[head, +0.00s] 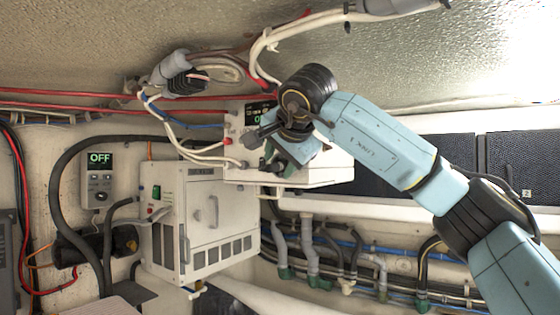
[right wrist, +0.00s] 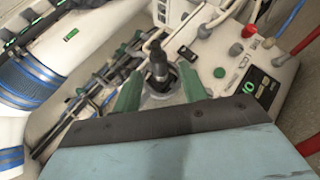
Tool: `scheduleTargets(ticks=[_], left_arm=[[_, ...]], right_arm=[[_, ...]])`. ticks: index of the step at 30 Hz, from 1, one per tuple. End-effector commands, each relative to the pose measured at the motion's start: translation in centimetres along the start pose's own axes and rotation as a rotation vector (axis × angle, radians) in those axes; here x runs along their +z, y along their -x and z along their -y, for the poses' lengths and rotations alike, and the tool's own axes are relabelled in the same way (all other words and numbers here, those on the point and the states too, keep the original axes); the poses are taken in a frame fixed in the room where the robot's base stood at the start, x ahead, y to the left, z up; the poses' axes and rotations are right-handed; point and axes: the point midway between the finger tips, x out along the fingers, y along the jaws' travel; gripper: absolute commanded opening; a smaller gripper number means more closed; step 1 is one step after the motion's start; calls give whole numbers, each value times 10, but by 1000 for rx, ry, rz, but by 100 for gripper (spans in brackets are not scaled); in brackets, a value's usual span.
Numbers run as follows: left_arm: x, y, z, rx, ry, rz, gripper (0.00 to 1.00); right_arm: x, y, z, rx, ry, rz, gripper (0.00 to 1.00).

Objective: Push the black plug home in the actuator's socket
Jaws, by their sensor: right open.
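The actuator is a white box with a small lit display; in the head view its body (head: 320,175) is mounted on the wall, partly hidden by my right arm. It also shows in the right wrist view (right wrist: 225,60). The black plug (right wrist: 158,62) stands at a round grey socket (right wrist: 160,90) on the box. How deep it sits I cannot tell. My right gripper (right wrist: 161,87) is open, its two green fingers on either side of the plug and socket, with gaps visible. In the head view the right gripper (head: 278,160) is over the box's front. My left gripper is out of view.
A white vented cabinet (head: 205,225) stands below left of the actuator, with a grey controller reading OFF (head: 98,178) further left. White cables (head: 195,145) run close beside the actuator's left end. Pipes and hoses (head: 330,250) lie below it.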

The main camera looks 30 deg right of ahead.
Motion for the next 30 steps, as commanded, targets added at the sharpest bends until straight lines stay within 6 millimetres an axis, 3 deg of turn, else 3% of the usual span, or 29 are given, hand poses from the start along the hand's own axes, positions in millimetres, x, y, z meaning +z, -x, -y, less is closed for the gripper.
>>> scheduleTargets(ticks=[7, 12, 21, 30], left_arm=[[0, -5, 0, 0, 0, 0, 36], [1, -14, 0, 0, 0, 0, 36], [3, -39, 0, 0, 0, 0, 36], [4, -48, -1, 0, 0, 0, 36]], right_arm=[[1, 15, 0, -3, 0, 0, 43], [1, 51, 0, -7, 0, -1, 43], [25, 112, -32, -6, 1, -2, 43], [37, 149, -48, -2, 0, -1, 43]])
